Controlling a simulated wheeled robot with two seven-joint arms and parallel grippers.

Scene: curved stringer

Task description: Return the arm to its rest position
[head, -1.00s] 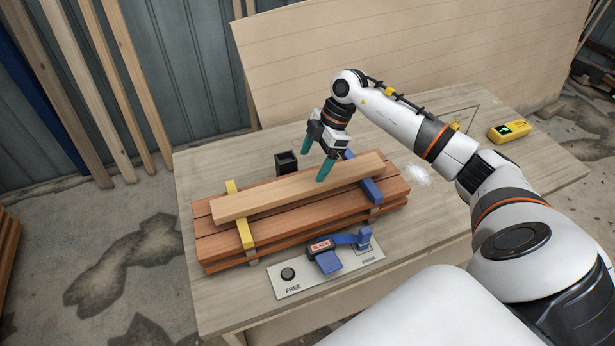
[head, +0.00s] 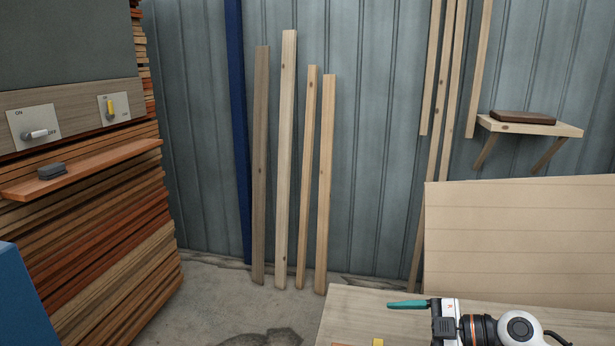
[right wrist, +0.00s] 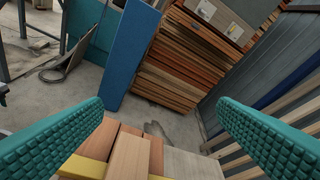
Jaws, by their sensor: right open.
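My right arm comes in at the bottom right of the head view. Its gripper (head: 392,304) is above the workbench (head: 345,315), with one teal finger showing side-on and pointing left. In the right wrist view the two teal fingers of the gripper (right wrist: 160,125) stand wide apart with nothing between them. The gripper is apart from the boards. My left gripper is not in view.
Several loose planks (head: 288,160) lean on the corrugated wall. A timber stack (head: 110,235) with switches stands at the left, beside a blue panel (head: 22,295). A large pale sheet (head: 520,235) and a wall shelf (head: 530,127) are at the right. Concrete floor (head: 225,310) is open between.

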